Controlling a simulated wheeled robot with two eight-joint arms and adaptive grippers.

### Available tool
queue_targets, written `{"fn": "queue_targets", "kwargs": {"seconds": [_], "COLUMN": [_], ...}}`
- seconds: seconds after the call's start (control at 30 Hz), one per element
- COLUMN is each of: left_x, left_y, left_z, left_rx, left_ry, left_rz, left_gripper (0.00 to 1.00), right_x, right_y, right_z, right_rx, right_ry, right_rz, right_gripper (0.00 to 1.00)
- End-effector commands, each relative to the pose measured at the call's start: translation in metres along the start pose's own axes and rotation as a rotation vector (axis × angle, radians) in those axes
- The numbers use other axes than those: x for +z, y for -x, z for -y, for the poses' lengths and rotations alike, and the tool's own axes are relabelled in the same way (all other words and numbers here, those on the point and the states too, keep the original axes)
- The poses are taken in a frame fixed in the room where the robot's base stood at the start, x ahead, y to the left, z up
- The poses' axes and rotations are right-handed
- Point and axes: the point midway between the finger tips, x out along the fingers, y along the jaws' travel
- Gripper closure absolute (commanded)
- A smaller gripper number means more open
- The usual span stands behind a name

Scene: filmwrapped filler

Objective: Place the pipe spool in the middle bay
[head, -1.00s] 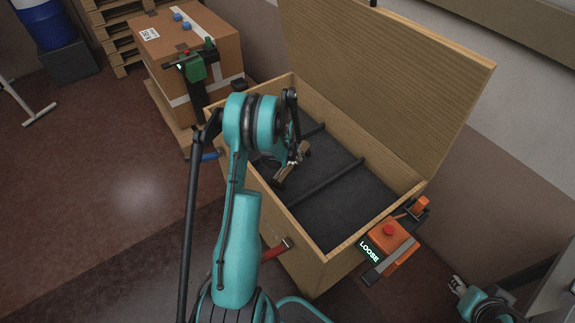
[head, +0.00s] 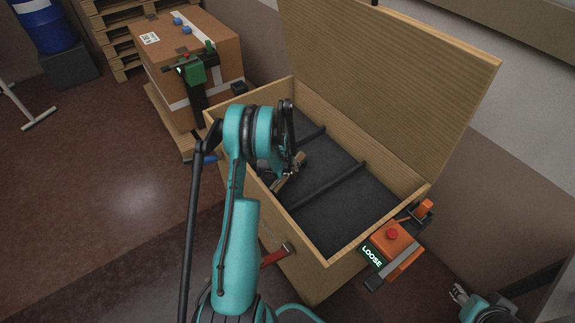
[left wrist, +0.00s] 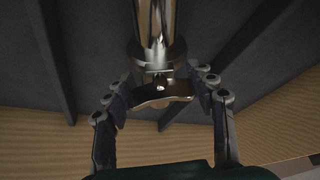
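The pipe spool (left wrist: 160,25) is a shiny metal tube with a round flange; in the left wrist view it runs out of the top of the picture. My left gripper (left wrist: 164,92) has its fingers on both sides of a tan-brown piece at the spool's near end, with the pads seeming to touch it. In the head view the left gripper (head: 288,172) is low inside the wooden crate, and my arm hides most of the spool. Two dark ribs split the crate floor; the middle bay (head: 315,165) lies between them. My right gripper (head: 458,293) is at the lower right, outside the crate, small and unclear.
The crate's lid (head: 390,70) stands open at the back. An orange box with a red button (head: 395,245) and a display reading LOOSE (head: 372,257) is at the crate's right corner. A cardboard box (head: 190,50) stands behind left. The nearest bay (head: 355,215) looks empty.

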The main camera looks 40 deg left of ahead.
Motion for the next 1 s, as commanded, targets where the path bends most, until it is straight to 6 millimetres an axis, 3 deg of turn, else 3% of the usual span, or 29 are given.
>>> {"fn": "queue_targets", "kwargs": {"seconds": [0.07,0.47,1.0], "left_x": [0.0,-0.002,-0.002], "left_y": [0.0,0.007,0.111], "left_z": [0.0,0.0,0.0], "left_rx": [0.0,0.0,0.0], "left_ry": [0.0,0.0,0.0], "left_rz": [0.0,0.0,0.0], "left_gripper": [0.24,0.24,0.24], "right_x": [0.0,-0.001,-0.024], "right_y": [0.0,0.002,0.034], "right_z": [0.0,0.0,0.0], "right_rx": [0.0,0.0,0.0], "right_ry": [0.0,0.0,0.0], "right_rz": [0.0,0.0,0.0], "right_gripper": [0.6,0.6,0.6]}}
